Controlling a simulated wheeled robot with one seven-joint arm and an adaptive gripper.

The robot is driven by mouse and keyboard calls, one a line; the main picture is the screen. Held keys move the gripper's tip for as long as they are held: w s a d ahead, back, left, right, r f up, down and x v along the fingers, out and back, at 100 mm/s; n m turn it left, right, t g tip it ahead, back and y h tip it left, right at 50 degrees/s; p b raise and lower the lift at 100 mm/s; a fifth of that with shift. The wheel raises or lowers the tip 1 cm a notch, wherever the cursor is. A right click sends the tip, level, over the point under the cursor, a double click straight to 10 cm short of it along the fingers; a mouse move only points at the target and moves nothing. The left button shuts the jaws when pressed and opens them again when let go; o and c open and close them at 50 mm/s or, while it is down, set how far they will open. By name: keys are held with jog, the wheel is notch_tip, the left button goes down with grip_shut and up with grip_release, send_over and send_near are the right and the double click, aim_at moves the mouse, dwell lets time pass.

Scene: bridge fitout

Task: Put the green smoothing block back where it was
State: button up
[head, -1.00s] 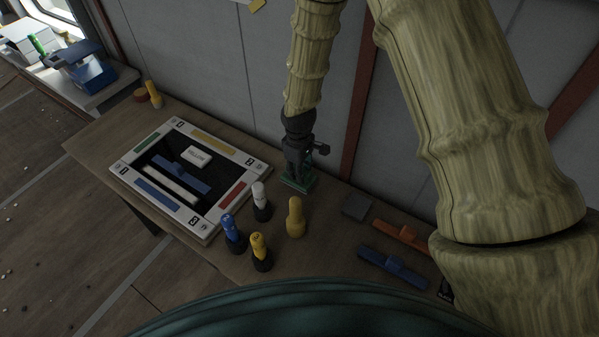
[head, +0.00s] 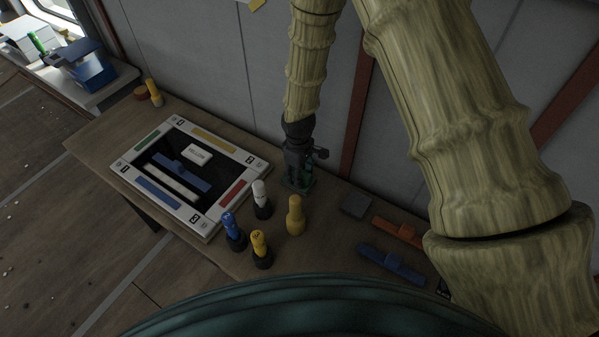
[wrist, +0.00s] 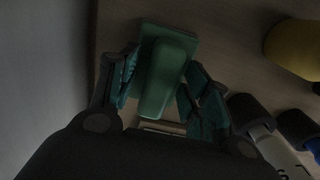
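The green smoothing block (wrist: 166,70) has a flat base and a raised handle. In the wrist view it lies between the two fingers of my gripper (wrist: 163,85). The fingers stand apart on either side of the handle, with narrow gaps showing beside it. In the head view my gripper (head: 299,178) points down at the back of the bench near the wall, and only dark green parts of the block (head: 309,178) show around it. The block's base appears to be at the bench top; exact contact is hidden.
A white-framed board (head: 206,222) with coloured strips lies to the left. White (head: 260,195), blue (head: 230,226) and yellow (head: 259,243) capped bottles and a yellow peg-shaped piece (head: 295,215) stand close in front.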

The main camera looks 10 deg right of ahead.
jog(key=shift+r, duration=0.2)
notch_tip(320, 180, up, 12)
jog(key=b, duration=0.4)
dwell(0.5)
